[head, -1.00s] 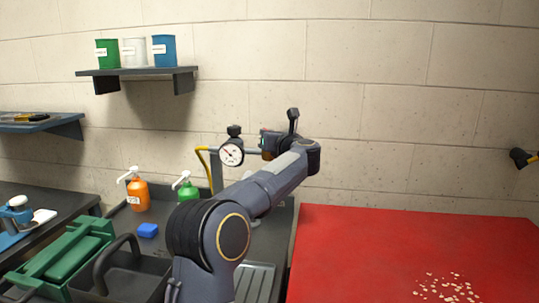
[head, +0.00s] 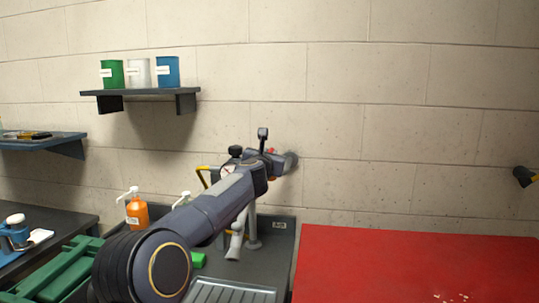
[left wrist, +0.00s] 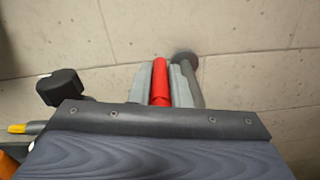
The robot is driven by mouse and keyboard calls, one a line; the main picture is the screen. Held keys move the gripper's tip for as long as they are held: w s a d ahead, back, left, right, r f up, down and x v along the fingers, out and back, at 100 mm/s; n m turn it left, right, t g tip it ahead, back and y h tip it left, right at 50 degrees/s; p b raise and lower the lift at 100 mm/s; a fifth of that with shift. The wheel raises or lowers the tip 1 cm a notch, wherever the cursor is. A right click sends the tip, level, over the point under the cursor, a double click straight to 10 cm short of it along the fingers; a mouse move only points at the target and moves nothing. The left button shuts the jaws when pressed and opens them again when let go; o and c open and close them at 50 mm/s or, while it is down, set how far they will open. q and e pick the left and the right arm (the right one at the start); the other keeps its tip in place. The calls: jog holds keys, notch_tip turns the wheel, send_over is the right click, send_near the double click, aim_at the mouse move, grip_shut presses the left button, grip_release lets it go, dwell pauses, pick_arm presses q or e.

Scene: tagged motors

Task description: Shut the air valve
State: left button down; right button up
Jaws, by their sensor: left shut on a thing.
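The air valve's red lever (left wrist: 159,82) shows upright in the left wrist view, between the two grey fingers of my left gripper (left wrist: 161,88). The gripper is shut on it. A grey pipe with a round dark flange (left wrist: 185,58) runs to the wall just beside the fingers. In the head view my left gripper (head: 270,158) is at the air line, and only a speck of red shows there. My arm covers most of the valve and part of the pressure gauge (head: 228,170).
A black knob (head: 235,151) stands left of the gripper. A yellow hose (head: 202,178), an orange bottle (head: 137,212) and a green case (head: 62,270) are further left. A shelf (head: 140,92) with canisters is above. The red tabletop (head: 410,265) is mostly clear.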

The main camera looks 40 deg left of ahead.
dwell(0.4)
pick_arm(q)
jog(key=c, duration=1.4)
grip_release()
jog(key=shift+o, duration=0.2)
jog(key=b+v, duration=0.2)
jog(key=v, duration=0.5)
jog(key=shift+s+d, duration=0.2)
jog(key=shift+s, duration=0.15)
jog(key=shift+f, duration=0.1)
